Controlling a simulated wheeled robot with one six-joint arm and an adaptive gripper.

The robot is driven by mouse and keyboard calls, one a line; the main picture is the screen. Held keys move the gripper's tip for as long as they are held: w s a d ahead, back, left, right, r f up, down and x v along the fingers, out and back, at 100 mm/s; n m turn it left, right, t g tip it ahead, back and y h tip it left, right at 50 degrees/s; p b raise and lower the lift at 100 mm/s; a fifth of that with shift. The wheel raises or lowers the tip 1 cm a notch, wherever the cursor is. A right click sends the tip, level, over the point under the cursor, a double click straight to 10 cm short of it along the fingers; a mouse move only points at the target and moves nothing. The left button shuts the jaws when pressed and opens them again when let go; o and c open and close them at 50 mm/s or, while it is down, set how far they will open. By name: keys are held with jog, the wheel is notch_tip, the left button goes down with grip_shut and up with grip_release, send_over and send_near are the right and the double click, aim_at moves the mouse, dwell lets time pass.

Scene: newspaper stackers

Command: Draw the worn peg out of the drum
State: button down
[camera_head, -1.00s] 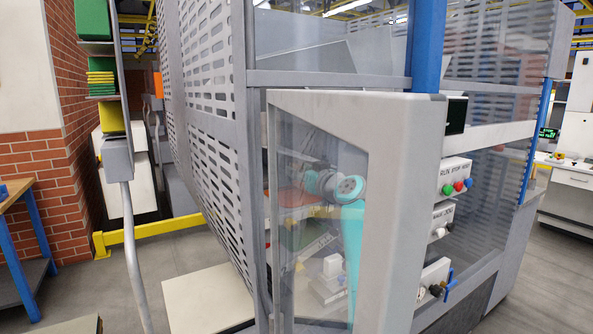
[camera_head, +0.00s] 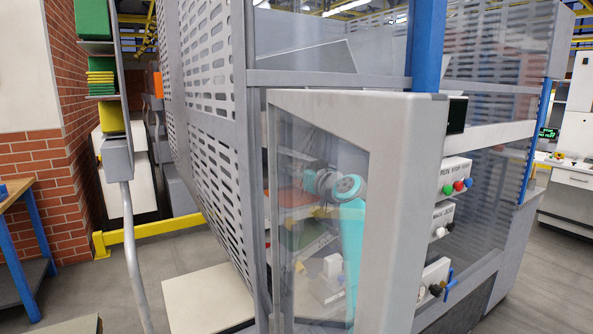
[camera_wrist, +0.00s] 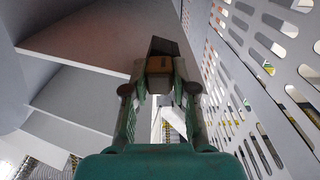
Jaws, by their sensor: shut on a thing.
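In the wrist view my gripper (camera_wrist: 160,78) has its green fingers closed on a small block-like piece (camera_wrist: 161,64), brown with a dark top end. It looks like the peg, but wear on it is too small to tell. The head view shows part of my teal arm behind a clear door panel, and neither gripper nor peg can be made out there.
A slotted grey guard wall (camera_wrist: 250,60) stands close on the right in the wrist view. In the head view the grey-framed door (camera_head: 405,200) stands in front of my arm. A control panel with coloured buttons (camera_head: 457,178) is at its right.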

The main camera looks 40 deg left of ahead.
jog(key=v, duration=0.6)
dwell(0.9)
jog(key=v, duration=0.8)
dwell(0.5)
